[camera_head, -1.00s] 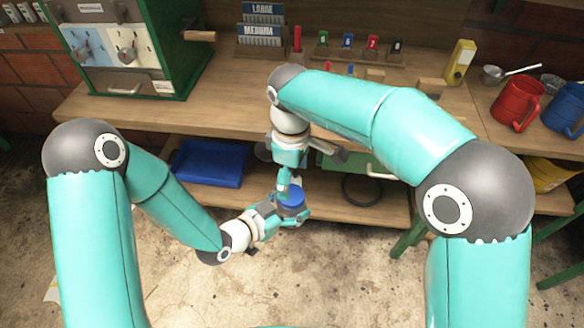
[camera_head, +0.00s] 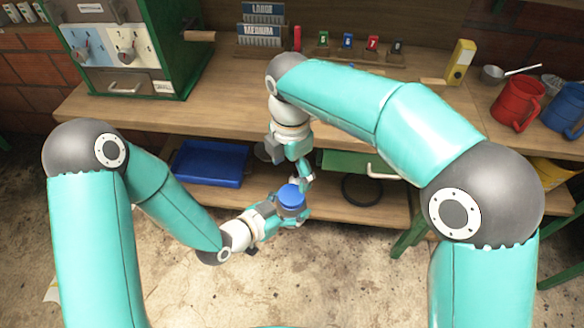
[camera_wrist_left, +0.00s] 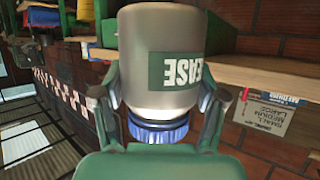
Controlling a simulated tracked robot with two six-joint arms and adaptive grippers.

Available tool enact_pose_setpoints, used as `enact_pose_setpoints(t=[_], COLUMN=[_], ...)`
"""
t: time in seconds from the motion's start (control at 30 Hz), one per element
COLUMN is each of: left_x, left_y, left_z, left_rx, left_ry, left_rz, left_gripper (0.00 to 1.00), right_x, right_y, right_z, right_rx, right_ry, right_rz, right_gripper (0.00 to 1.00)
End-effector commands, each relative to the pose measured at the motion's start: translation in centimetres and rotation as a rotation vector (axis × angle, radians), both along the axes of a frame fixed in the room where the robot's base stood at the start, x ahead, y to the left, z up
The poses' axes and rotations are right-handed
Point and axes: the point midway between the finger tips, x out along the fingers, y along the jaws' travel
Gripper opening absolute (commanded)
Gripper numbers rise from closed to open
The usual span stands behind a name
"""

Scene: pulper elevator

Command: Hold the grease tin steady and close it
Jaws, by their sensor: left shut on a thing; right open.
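The grease tin (camera_wrist_left: 160,60) is grey with a dark green label, and it appears upside down in the left wrist view. Its ribbed blue lid (camera_wrist_left: 158,134) is on the mouth, with a pale band between lid and body; I cannot tell how tight it is. In the head view the blue lid (camera_head: 291,194) faces up and hides most of the tin. My left gripper (camera_head: 289,210) is shut on the tin, one finger on each side of its body. My right gripper (camera_head: 303,179) is open, just behind and above the lid, seemingly apart from it.
The workbench (camera_head: 220,120) is behind my grippers. Its lower shelf (camera_head: 230,200) holds a blue tray (camera_head: 210,163), a green object with a pale handle (camera_head: 345,161) and a dark ring (camera_head: 362,189). Red and blue mugs (camera_head: 518,102) stand at the right. The floor in front is clear.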

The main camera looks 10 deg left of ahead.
Motion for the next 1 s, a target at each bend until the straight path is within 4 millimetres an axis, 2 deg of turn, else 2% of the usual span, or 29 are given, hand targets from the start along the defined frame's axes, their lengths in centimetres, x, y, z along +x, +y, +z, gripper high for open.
enact_pose_setpoints(t=[0.27,0.7,1.0], left_x=[0.0,0.0,0.0], left_y=[0.0,0.0,0.0], left_z=[0.1,0.1,0.1], left_rx=[-0.001,-0.001,0.0], left_ry=[-0.002,-0.002,-0.002], left_rz=[0.0,0.0,0.001], left_gripper=[0.0,0.0,0.0], right_x=[0.0,0.0,0.0], right_y=[-0.1,-0.1,-0.1], right_z=[-1.4,-7.2,-8.0], right_rx=[-0.002,-0.003,0.0], right_ry=[0.002,0.003,0.0], right_rz=[-0.001,-0.002,-0.002], right_gripper=[0.83,0.83,0.83])
